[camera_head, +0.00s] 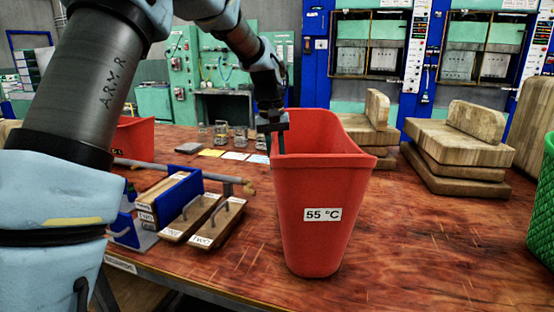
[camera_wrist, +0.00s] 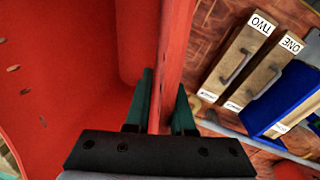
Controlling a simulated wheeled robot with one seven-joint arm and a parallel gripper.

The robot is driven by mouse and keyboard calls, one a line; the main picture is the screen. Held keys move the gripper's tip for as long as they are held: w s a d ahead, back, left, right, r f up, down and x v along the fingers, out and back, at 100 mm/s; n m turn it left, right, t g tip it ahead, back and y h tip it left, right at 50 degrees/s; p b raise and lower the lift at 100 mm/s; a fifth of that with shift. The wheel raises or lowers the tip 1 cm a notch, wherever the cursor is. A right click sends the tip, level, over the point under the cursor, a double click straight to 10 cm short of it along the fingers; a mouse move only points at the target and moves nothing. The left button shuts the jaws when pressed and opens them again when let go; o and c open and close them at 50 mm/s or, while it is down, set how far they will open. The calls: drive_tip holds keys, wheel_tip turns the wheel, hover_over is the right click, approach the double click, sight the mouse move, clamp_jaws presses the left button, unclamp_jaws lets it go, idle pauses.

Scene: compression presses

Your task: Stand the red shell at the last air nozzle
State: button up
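The red shell (camera_head: 318,245) is a tall open bin labelled "55 °C". It is upright at the middle of the wooden table; I cannot tell whether its base touches the wood. My gripper (camera_head: 272,140) is at its rim on the left side, pointing down. In the wrist view the shell's wall (camera_wrist: 176,50) runs between the two fingers of my gripper (camera_wrist: 165,95), which look closed on it. A grey air pipe (camera_head: 180,170) ends in a brass nozzle (camera_head: 249,188) just left of the shell. The pipe's other outlets are mostly hidden.
Two handled wooden blocks (camera_head: 218,222) and a blue holder (camera_head: 175,200) lie left of the shell. Another red bin (camera_head: 136,140) stands behind my arm. Wooden block stacks (camera_head: 455,145) and a green basket (camera_head: 545,210) are at right. The front right tabletop is clear.

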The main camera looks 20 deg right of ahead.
drive_tip(key=shift+o, duration=1)
wheel_tip(320, 180, up, 12)
drive_tip(key=a+b, duration=0.1)
drive_tip(key=b, duration=0.1)
drive_tip(key=a+f+n, duration=0.1)
drive_tip(key=a+f, duration=0.3)
drive_tip(key=a, duration=0.3)
drive_tip(key=a+f+t, duration=0.1)
drive_tip(key=a+f, duration=0.2)
drive_tip(key=a, duration=0.3)
drive_tip(key=a+f+n, duration=0.1)
drive_tip(key=a+f, duration=0.3)
drive_tip(key=a, duration=0.3)
drive_tip(key=s+a+f+n, duration=0.1)
drive_tip(key=s+a+f, duration=0.3)
drive_tip(key=a, duration=0.4)
drive_tip(key=s+a+f+t, duration=0.1)
drive_tip(key=s+a+f, duration=0.4)
drive_tip(key=s+a, duration=0.2)
drive_tip(key=shift+a+n+y, duration=0.35)
drive_tip(key=shift+n+y, duration=0.05)
